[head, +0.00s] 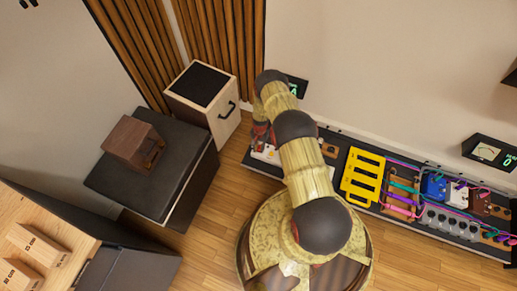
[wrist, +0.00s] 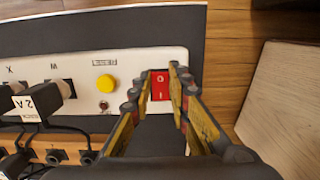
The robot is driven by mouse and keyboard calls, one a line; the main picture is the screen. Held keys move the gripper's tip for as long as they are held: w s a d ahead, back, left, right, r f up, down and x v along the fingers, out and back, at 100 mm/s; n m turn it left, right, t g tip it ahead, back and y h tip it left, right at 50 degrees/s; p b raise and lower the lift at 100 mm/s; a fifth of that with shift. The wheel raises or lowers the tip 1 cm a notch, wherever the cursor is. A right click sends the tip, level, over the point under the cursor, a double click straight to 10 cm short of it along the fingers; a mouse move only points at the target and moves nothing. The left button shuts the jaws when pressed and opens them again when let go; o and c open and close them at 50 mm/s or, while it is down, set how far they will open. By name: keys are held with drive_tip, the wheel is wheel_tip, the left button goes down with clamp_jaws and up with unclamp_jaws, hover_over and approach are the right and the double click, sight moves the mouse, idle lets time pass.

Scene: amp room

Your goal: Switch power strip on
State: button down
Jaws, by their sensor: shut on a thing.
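The white power strip (wrist: 130,66) lies on a dark board in the wrist view. It has a red rocker switch (wrist: 160,86) at its right end, marked O and I, and a yellow round button (wrist: 105,84) further left. My gripper (wrist: 162,70) is shut on the red switch, with one fingertip at each side of it. I cannot tell which side of the switch is pressed. In the head view a bit of the white strip (head: 268,155) shows at the board's left end; my arm partly hides this area.
Black plugs (wrist: 38,100) sit in the strip's left sockets, with cables below. The board (head: 333,170) carries a yellow rack (head: 362,177) and several coloured pedals to the right.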

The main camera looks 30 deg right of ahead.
drive_tip(key=shift+w+d+g+y, duration=0.1)
drive_tip(key=shift+d+g+y, duration=0.15)
drive_tip(key=shift+g+y, duration=0.45)
drive_tip(key=c, duration=1.7)
unclamp_jaws()
drive_tip(key=shift+r, duration=0.15)
drive_tip(key=v, duration=1.1)
drive_tip(key=shift+d+r, duration=0.15)
drive_tip(key=shift+r, duration=0.25)
